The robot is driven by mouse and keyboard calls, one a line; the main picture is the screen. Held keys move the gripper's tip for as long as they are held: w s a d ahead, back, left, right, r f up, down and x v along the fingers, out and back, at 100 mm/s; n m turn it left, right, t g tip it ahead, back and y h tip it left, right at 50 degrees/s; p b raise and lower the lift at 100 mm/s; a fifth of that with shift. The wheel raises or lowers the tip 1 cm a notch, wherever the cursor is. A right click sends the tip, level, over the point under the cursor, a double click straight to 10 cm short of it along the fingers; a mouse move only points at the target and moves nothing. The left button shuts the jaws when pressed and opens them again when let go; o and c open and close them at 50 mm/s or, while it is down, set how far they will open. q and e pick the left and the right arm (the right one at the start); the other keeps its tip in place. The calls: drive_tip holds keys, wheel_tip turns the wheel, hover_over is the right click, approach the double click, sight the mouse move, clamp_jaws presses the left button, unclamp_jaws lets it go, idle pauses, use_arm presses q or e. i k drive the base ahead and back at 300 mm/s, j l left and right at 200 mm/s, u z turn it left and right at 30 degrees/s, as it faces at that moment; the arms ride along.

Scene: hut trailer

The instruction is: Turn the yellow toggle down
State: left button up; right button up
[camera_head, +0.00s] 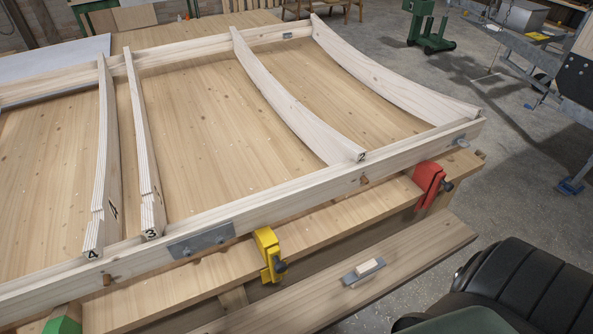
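A yellow clamp-like piece (266,248), the only clearly yellow fitting on the workbench (330,235), sits at its front edge, below the front rail of the wooden frame. It has a dark knob (280,267) on its lower right side. I cannot tell which part of it is the toggle or whether it is turned up or down. Neither of my grippers is in view, and nothing is touching the yellow piece.
A similar red clamp (428,181) is to the right. The wooden frame (300,196) with numbered ribs covers the bench. A trowel-like tool (363,272) lies on a lower board (400,265). A black ribbed object (530,285) fills the lower right.

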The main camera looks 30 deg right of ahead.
sight(277, 266)
drive_tip(key=k+l+z, duration=0.1)
drive_tip(key=z, duration=0.75)
